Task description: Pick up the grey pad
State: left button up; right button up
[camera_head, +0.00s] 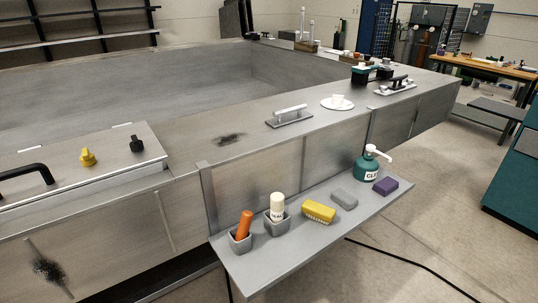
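The grey pad (344,199) is a small block lying flat on a low grey shelf (300,252) at the front of a metal tank. It lies between a yellow block with dark lettering (319,211) on its left and a dark purple block (385,186) on its right, apart from both. A green pump bottle (370,164) stands just behind and to the right of it. Nothing covers the pad. Neither of my grippers shows in the head view.
Left on the shelf, two grey holders carry an orange-handled item (246,222) and a white bottle (277,206). A black cable (418,268) crosses the open floor.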

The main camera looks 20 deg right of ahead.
aim_at(344, 198)
jog(key=k, duration=0.5)
jog(key=z, duration=1.65)
jog(key=i, duration=1.25)
jog(key=u, duration=2.25)
